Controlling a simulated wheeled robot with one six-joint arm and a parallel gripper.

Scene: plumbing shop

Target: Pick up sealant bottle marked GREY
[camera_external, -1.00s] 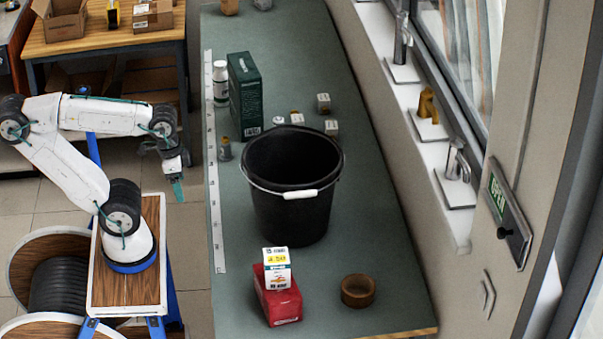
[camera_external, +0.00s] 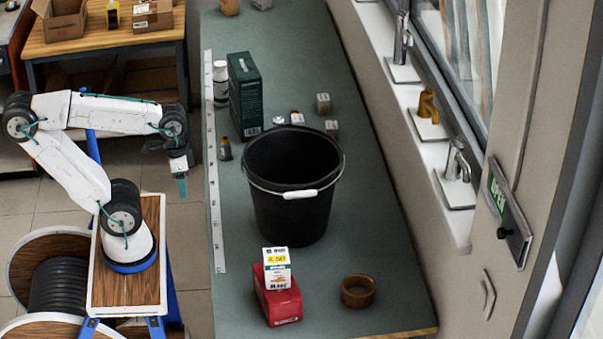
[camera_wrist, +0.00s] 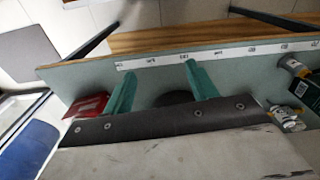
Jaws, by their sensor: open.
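A small grey bottle (camera_external: 225,149) stands near the ruled left edge of the green bench, left of the bucket. A taller white bottle (camera_external: 220,84) stands farther back, beside the green box. I cannot read GREY on either one. In the wrist view a small bottle (camera_wrist: 292,66) shows at the right, close to the ruler, with white-labelled items (camera_wrist: 284,118) below it. My gripper (camera_external: 182,188) is left of the bench edge, apart from the bottles. In the wrist view its green fingers (camera_wrist: 152,74) are spread with nothing between them.
A black bucket (camera_external: 291,205) stands mid-bench. A green box (camera_external: 245,98) and small boxes (camera_external: 323,103) are behind it. A red box (camera_external: 278,302) and a brown ring (camera_external: 358,291) lie in front. Taps stand on the sill (camera_external: 428,150) at right. The ruler (camera_external: 213,190) lines the left edge.

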